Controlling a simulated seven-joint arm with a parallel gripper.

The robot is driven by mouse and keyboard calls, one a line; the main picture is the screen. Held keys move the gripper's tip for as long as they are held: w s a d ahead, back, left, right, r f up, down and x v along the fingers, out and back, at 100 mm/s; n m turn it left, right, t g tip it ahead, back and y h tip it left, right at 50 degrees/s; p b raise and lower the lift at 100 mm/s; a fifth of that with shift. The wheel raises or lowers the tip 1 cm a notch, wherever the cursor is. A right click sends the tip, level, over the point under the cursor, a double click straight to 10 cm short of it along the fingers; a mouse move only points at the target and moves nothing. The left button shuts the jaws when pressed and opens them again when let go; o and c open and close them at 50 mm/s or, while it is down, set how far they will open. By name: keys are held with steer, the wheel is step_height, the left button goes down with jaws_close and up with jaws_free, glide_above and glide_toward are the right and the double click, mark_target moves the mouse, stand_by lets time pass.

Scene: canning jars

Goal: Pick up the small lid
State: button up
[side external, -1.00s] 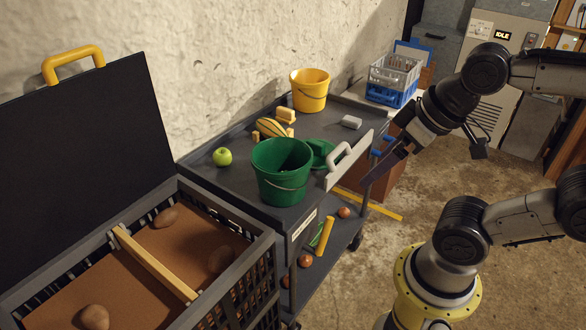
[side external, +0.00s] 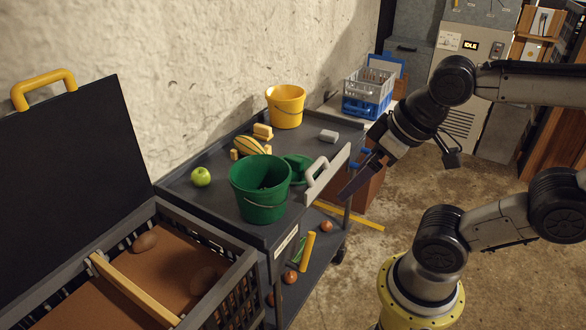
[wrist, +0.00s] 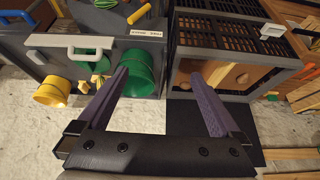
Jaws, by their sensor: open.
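No piece can be told for certain as the small lid. A green piece (side external: 298,168) lies on the cart top, partly behind the green bucket (side external: 258,192); I cannot tell whether it is a lid. The bucket also shows in the wrist view (wrist: 142,72), with the green piece (wrist: 103,88) beside it. A big dark panel (side external: 75,165) with a yellow handle stands up behind the crate. My gripper (side external: 346,193) is open and points down toward the cart's right edge. In the wrist view my gripper (wrist: 158,74) has nothing between its fingers.
A crate (side external: 225,285) stands at the front. A blue-white basket (side external: 368,92) is behind. Bare floor lies right.

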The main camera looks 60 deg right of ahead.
steer(key=w+d+r+m, duration=0.2)
steer(key=w+r+m, duration=0.5)
steer(key=w+r, duration=0.2)
steer(key=w+d+r+m, duration=0.2)
steer(key=w, duration=0.4)
steer(key=m+g, duration=0.6)
steer(key=m, duration=0.3)
glide_above(294, 157)
step_height(294, 157, down, 23)
steer(key=f, duration=0.7)
steer(key=shift+w+a, duration=0.1)
steer(key=shift+a, duration=0.1)
steer(key=shift+d+f, duration=0.1)
steer(key=shift+f, duration=2.9)
steer(key=shift+c, duration=0.2)
